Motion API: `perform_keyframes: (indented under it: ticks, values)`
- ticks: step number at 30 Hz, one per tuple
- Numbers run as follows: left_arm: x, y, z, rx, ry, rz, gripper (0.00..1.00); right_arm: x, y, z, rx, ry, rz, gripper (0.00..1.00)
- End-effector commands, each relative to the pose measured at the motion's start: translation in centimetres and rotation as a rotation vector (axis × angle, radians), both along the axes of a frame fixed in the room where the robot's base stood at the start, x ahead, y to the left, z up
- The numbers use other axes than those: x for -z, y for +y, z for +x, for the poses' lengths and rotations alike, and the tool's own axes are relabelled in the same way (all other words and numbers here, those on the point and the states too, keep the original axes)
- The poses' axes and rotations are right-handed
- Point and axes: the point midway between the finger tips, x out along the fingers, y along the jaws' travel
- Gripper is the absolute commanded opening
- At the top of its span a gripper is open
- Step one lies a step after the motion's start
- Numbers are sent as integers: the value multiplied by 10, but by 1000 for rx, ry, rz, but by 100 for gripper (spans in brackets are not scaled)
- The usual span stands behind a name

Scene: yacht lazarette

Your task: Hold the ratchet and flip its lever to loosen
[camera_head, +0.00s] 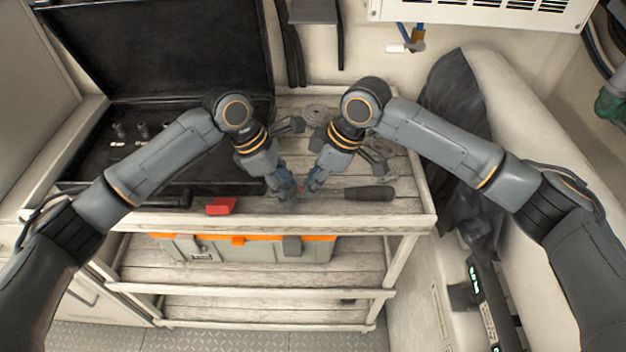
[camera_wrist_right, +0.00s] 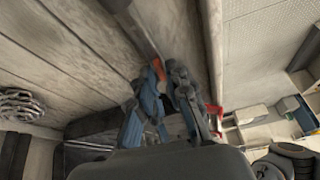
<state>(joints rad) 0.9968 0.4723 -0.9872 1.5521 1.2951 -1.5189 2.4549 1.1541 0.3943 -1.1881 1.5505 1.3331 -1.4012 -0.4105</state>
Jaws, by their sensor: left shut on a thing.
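The ratchet lies near the front edge of the bench top, its black handle (camera_head: 368,193) pointing right; the handle also shows at the top of the right wrist view (camera_wrist_right: 125,17). A small orange part, seemingly its lever (camera_head: 301,188), shows between my grippers and near my right fingertips in the right wrist view (camera_wrist_right: 157,68). My left gripper (camera_head: 287,190) is shut on the ratchet at its head end, which is mostly hidden. My right gripper (camera_head: 314,183) points down close beside it. Its blue fingertips (camera_wrist_right: 168,75) are close together; I cannot tell whether they grip the lever.
A red object (camera_head: 221,206) lies left on the bench's front edge. An open black case (camera_head: 165,50) stands behind my left arm. Coiled grey items (camera_head: 381,152) lie at the back. A grey toolbox with orange trim (camera_head: 270,250) sits on the shelf below.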

Motion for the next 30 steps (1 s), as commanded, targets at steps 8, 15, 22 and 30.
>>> perform_keyframes:
  ticks: [8,15,22,30]
  values:
    - [-1,0,0,0,-1,-1,0,-1,0,0,-1,0,0,0]
    - [0,0,0,1,0,-1,0,-1,0,2,-55,-1,-2,0]
    - [0,0,0,1,0,0,0,-1,0,6,-196,-1,0,0]
    - [0,0,0,1,1,0,0,-1,1,10,-384,-1,0,0]
